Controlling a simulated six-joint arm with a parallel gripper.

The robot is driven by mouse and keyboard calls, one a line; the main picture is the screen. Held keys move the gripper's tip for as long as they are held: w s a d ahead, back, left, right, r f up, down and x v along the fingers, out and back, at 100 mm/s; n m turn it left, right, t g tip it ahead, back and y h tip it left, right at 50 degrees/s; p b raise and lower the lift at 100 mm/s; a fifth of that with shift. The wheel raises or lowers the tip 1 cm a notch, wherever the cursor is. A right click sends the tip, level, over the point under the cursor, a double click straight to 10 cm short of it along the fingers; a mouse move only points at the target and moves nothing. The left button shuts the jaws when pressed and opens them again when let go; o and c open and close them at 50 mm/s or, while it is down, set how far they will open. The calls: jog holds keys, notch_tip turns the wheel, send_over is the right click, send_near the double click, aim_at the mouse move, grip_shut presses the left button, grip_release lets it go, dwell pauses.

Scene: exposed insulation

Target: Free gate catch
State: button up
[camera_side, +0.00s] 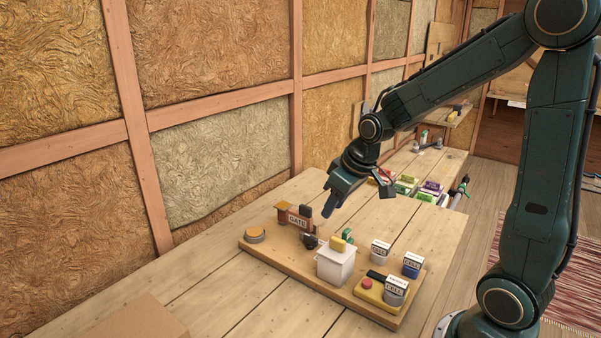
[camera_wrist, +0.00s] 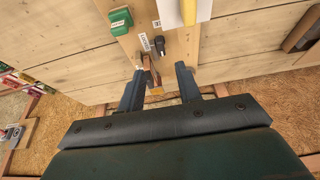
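The gate (camera_side: 298,218) is a small brown assembly with a white GATE label, on the back left part of a wooden board. A dark upright piece (camera_side: 306,211) stands at its right end, and a black knob (camera_side: 310,241) sits in front. I cannot tell which part is the catch. In the wrist view the GATE label (camera_wrist: 145,45), black knob (camera_wrist: 159,44) and a brown bar (camera_wrist: 150,72) show near my fingertips. My gripper (camera_side: 329,208) is above and behind the gate, angled down. In the wrist view my gripper (camera_wrist: 158,78) is open, with nothing held between its fingers.
The board (camera_side: 262,254) also holds a white box (camera_side: 335,266) with a yellow block on top, a yellow disc (camera_side: 256,235), several labelled cells (camera_side: 412,264) and a red button (camera_side: 367,284). A cardboard box (camera_side: 140,322) is at the front left.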

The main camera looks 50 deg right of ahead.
aim_at(315, 239)
jog(key=shift+x, duration=5.8)
grip_shut()
